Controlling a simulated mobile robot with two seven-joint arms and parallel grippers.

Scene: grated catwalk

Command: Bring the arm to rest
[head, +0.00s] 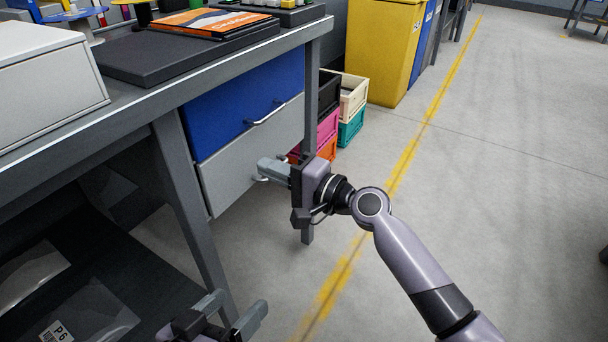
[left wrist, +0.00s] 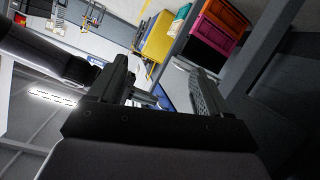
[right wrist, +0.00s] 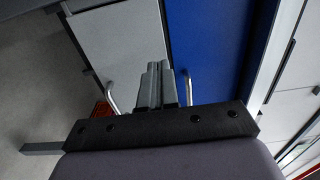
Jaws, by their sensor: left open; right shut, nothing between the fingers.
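My right gripper (head: 270,167) is shut and empty in front of the drawers under the workbench, close to the grey drawer's handle (head: 262,179). In the right wrist view its closed fingers (right wrist: 155,80) point at the drawer fronts, between two metal handles; I cannot tell whether they touch anything. My right arm (head: 415,265) reaches in from the lower right. My left gripper (head: 232,316) is open at the bottom edge of the head view, beside the bench leg. In the left wrist view its fingers (left wrist: 162,82) stand apart with nothing held between them.
The workbench (head: 165,105) bears a white box (head: 45,80) and a dark slab with an orange-and-black item (head: 215,22). Its blue drawer (head: 245,105) sits above the grey drawer (head: 250,160). Stacked crates (head: 352,95) and a yellow bin (head: 385,50) stand behind.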

